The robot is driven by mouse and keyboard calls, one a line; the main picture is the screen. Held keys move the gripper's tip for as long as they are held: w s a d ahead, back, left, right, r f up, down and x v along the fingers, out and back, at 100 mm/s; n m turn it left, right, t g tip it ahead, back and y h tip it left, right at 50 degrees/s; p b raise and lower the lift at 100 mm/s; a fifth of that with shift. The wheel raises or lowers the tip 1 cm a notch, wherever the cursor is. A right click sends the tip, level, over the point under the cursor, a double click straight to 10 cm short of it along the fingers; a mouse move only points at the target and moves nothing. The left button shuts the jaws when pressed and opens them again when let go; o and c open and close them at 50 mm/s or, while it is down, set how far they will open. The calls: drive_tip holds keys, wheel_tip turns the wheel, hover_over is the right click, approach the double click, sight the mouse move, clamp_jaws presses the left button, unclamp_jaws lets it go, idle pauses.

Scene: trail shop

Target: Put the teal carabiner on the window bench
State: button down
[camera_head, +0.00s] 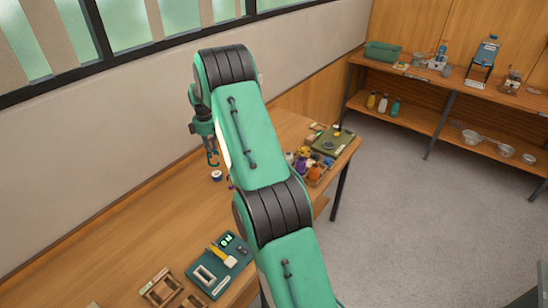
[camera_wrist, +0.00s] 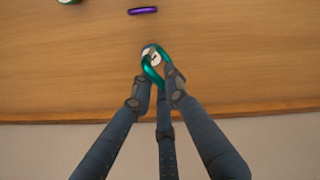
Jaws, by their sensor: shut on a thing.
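The teal carabiner (camera_wrist: 154,73) is in the fingertips of my gripper (camera_wrist: 157,84) in the wrist view. My gripper is shut on it, and its loop extends beyond the fingertips. In the head view, my gripper (camera_head: 210,147) hangs left of my arm, with the carabiner (camera_head: 213,158) below it. The wooden bench (camera_head: 130,222) runs along the wall under the windows. Its bare wood (camera_wrist: 60,72) fills most of the wrist view, under the carabiner. I cannot tell exactly how high the carabiner is above the wood.
A purple carabiner (camera_wrist: 143,11) lies on the bench beyond my gripper. A small round item (camera_head: 216,175) stands near the carabiner. A dark tool tray (camera_head: 220,264) and wooden frames (camera_head: 160,288) lie nearer. The wood between is clear. Shelves (camera_head: 445,85) stand right.

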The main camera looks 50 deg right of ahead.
drive_tip(key=w+d+f+n+p, duration=0.1)
drive_tip(key=d+f, duration=0.2)
drive_tip(key=d, duration=1.3)
drive_tip(key=shift+d+n, duration=0.35)
drive_tip(key=shift+n, duration=0.05)
drive_tip(key=shift+r, duration=0.1)
wheel_tip(320, 180, down, 6)
drive_tip(key=shift+f, duration=0.25)
drive_tip(key=shift+f, duration=1.8)
drive_tip(key=shift+f, duration=0.15)
drive_tip(key=c, duration=1.7)
unclamp_jaws()
